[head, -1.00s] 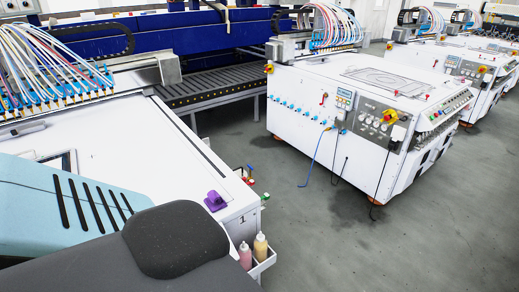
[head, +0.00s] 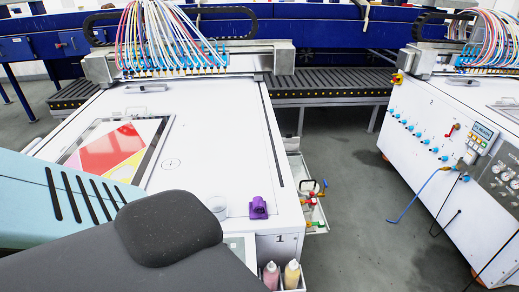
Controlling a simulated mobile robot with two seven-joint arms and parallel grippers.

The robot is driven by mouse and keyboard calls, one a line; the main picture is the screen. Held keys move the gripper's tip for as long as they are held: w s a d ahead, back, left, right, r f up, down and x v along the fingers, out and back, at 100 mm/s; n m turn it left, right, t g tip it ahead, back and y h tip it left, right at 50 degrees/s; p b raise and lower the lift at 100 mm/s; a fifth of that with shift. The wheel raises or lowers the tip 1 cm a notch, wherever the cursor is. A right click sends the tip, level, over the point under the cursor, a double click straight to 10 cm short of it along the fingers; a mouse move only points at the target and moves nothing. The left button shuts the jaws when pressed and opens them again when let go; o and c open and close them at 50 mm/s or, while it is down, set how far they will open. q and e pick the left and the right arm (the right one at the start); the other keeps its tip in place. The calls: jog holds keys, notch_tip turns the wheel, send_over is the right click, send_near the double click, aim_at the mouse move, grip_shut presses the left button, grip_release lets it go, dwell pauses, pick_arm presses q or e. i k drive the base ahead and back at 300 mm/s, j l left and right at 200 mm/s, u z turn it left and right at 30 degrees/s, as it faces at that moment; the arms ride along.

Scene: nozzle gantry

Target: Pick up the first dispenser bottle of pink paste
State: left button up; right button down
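The dispenser bottle of pink paste (head: 271,275) stands upright at the bottom of the head view. It is in a small white holder (head: 302,283) on the front of the machine marked 1. A bottle of pale yellow paste (head: 292,273) stands right beside it on the right. Both have pale pointed nozzles, and their lower parts are cut off by the picture edge. Neither of my grippers shows in the head view.
The white machine top (head: 215,125) carries a purple object (head: 258,207), a clear cup (head: 217,207) and a framed red, yellow and pink panel (head: 118,150). A second white machine (head: 450,130) stands right, across open grey floor (head: 365,215).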

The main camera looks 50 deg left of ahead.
aim_at(271, 271)
jog(key=i+l+u, duration=0.2)
jog(key=u, duration=0.3)
jog(key=i+l+u, duration=0.15)
jog(key=l+u, duration=0.3)
jog(key=i+l+u, duration=0.1)
jog(key=l+u, duration=0.15)
jog(key=u, duration=0.25)
jog(key=l+u, duration=0.95)
jog(key=k+l, duration=0.05)
